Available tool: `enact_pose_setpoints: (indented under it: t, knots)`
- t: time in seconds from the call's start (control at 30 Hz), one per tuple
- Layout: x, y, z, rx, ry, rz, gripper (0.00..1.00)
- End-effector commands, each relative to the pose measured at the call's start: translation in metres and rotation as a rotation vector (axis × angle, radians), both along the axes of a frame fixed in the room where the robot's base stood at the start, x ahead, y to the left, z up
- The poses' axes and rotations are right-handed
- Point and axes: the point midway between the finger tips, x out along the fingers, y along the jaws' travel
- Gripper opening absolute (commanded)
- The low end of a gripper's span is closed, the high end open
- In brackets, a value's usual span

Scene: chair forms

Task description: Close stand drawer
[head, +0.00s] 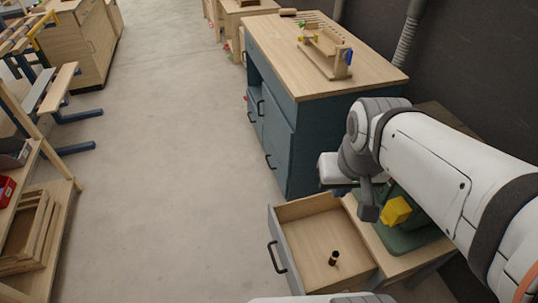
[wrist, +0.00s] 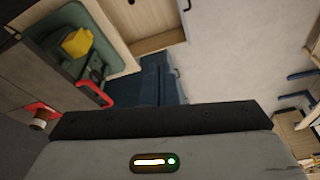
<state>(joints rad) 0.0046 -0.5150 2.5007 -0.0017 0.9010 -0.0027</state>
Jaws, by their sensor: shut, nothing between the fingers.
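The stand drawer (head: 318,222) is pulled well open in the head view, with its wooden inside showing and a dark bar handle (head: 277,257) on its front. A small dark cylinder (head: 334,258) stands in it. Part of the drawer (wrist: 158,43) also shows at the top of the wrist view. The stand's wooden top (head: 378,240) carries a green tray (head: 408,238) with a yellow block (head: 396,211). My gripper (head: 368,207) is above the stand beside the yellow block, apart from the drawer front. It appears shut and empty; its fingertips are not clear in the wrist view.
A blue workbench (head: 300,115) with a wooden top stands behind the drawer. Wooden shelving (head: 45,230) with a red bin (head: 5,190) is on the left. Open concrete floor (head: 180,200) lies between. In the wrist view, a red curved piece (wrist: 96,94) is at the left.

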Motion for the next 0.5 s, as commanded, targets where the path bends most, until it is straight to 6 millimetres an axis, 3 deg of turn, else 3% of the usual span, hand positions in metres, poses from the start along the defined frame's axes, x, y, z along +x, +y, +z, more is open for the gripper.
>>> enact_pose_setpoints:
  t: [0.13,0.23,0.5]
  knots:
    - [0.003,0.001,-0.007,-0.001,0.006,0.023,0.0]
    - [0.011,0.001,-0.027,-0.004,0.021,0.092,0.0]
    - [0.062,0.029,-0.119,-0.011,0.079,0.555,0.0]
